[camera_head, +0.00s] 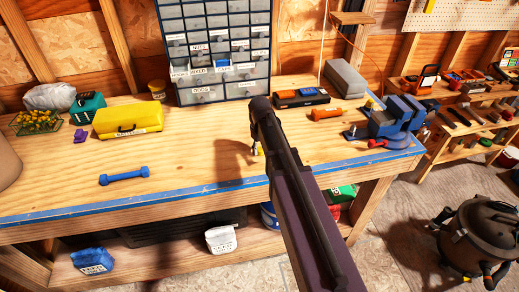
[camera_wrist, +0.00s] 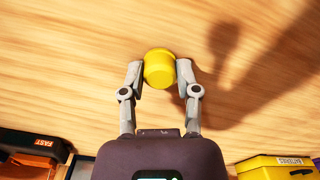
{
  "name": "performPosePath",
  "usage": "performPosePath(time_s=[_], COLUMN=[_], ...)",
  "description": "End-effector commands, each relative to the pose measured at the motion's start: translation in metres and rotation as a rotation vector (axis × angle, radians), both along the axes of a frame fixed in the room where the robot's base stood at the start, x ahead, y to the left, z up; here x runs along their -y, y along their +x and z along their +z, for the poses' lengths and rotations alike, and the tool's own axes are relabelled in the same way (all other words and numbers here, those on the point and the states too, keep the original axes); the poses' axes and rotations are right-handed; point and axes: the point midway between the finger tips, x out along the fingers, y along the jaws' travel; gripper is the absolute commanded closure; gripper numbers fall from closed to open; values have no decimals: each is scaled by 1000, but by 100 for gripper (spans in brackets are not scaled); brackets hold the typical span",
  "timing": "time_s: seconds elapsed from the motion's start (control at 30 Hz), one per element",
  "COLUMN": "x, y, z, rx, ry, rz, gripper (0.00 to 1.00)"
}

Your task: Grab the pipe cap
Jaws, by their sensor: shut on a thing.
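The pipe cap (camera_wrist: 159,69) is a short, round yellow piece in the wrist view. My gripper (camera_wrist: 160,75) is shut on it, with one fingertip touching each side. The wooden bench top fills the background behind the cap. In the head view my own arm hides most of the gripper and the cap. Only a small light part of the gripper (camera_head: 257,150) shows beside the arm, over the bench.
The front middle is clear. A dark vacuum (camera_head: 478,235) stands on the floor.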

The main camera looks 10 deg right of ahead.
Motion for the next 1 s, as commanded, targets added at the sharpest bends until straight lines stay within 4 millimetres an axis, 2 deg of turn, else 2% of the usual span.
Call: performPosePath(time_s=[0.27,0.53,1.0], x=[0,0,-27], y=[0,0,-113], z=[15,39,45], rx=[0,0,0], ry=[0,0,0], rz=[0,0,3], gripper=[77,77,77])
